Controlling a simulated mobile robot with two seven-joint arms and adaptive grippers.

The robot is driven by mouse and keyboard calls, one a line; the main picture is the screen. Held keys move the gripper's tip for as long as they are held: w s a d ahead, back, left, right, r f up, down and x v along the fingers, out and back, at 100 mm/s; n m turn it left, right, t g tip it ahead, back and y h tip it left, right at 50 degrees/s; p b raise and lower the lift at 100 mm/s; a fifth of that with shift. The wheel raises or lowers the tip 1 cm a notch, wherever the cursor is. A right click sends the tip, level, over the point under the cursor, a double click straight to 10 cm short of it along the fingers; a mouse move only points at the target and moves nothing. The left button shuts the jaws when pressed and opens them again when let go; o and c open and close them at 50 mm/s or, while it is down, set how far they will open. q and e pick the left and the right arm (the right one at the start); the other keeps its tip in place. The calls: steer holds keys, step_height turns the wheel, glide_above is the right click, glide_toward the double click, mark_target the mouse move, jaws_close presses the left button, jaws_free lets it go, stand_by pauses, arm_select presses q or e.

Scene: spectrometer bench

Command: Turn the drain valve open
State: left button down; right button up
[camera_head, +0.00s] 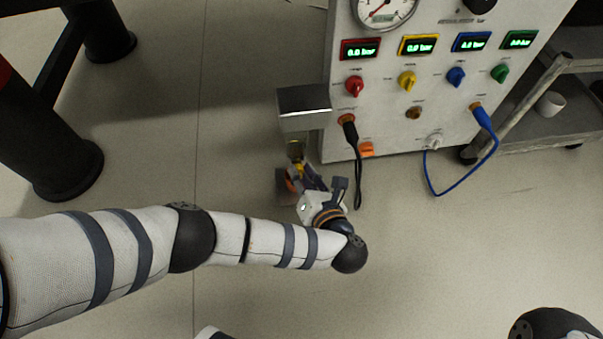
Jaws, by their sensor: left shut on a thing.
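The drain valve (295,149) hangs below a grey metal box at the left side of the panel. Its brass-yellow body shows, with a small orange-red part low at its left. My left gripper (304,177) reaches up to it from below right and is shut on the valve's handle. The fingers hide most of the handle, so its exact angle cannot be told. My right gripper is out of view; only a dark part of my right arm shows at the bottom right corner.
The white panel (390,129) carries a gauge (384,10), several displays and coloured knobs. A black cable (358,180) hangs close to the right of my left gripper. A blue cable (462,190) loops further right. A grey cart (550,125) stands at right. The floor in front is clear.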

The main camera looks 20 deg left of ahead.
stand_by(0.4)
arm_select(q)
steer(key=c, duration=1.4)
jaws_free()
steer(key=v, duration=1.2)
steer(key=shift+f, duration=0.1)
